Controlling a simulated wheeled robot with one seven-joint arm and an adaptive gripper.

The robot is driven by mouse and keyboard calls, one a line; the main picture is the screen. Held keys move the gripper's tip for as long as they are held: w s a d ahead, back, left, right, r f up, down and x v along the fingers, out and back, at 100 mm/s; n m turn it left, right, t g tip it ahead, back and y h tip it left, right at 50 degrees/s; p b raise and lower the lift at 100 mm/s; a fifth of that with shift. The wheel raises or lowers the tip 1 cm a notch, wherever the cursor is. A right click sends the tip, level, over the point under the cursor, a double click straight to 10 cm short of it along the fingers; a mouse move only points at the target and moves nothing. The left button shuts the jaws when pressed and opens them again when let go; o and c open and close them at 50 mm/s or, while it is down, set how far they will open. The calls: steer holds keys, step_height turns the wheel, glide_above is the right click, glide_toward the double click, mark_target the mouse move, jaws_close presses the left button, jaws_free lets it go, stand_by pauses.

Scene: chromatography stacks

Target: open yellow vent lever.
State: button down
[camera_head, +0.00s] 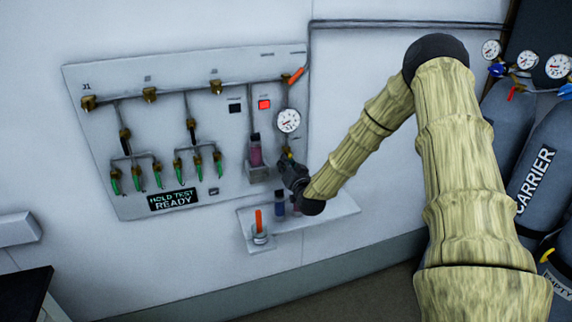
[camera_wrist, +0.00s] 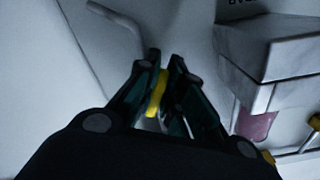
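The yellow vent lever (camera_wrist: 157,94) is between the two dark fingers of my gripper (camera_wrist: 165,66) in the wrist view, and the fingers look closed against both its sides. In the head view, my gripper (camera_head: 286,164) is at the panel's lower right, below the round gauge (camera_head: 289,120). A small yellow part of the lever (camera_head: 287,151) shows just above the fingers there. The rest of the lever and its valve are hidden behind my gripper.
A small shelf (camera_head: 325,215) sits below my gripper, with a blue bottle (camera_head: 279,203) and an orange-handled item (camera_head: 258,224). A vessel with pink liquid (camera_head: 255,152) is left of my gripper. Brass valves and green-tipped fittings (camera_head: 138,178) fill the panel's left. Grey cylinders (camera_head: 535,170) stand right.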

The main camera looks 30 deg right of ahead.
steer(key=shift+d+f+n, duration=0.1)
steer(key=shift+f+n, duration=0.05)
steer(key=shift+n, duration=0.15)
steer(key=shift+s+d+f+n+b, duration=0.1)
steer(key=shift+d+n+b, duration=0.1)
steer(key=shift+n+b, duration=0.65)
steer(key=shift+s+d+n+b, duration=0.1)
steer(key=shift+d+n+b, duration=0.2)
steer(key=shift+n, duration=0.55)
steer(key=shift+s+d+n+b, duration=0.15)
steer(key=shift+n+b, duration=0.2)
steer(key=shift+n, duration=0.45)
steer(key=shift+w, duration=0.1)
steer(key=c, duration=1.5)
jaws_free()
steer(key=shift+d, duration=0.1)
steer(key=v, duration=1.2)
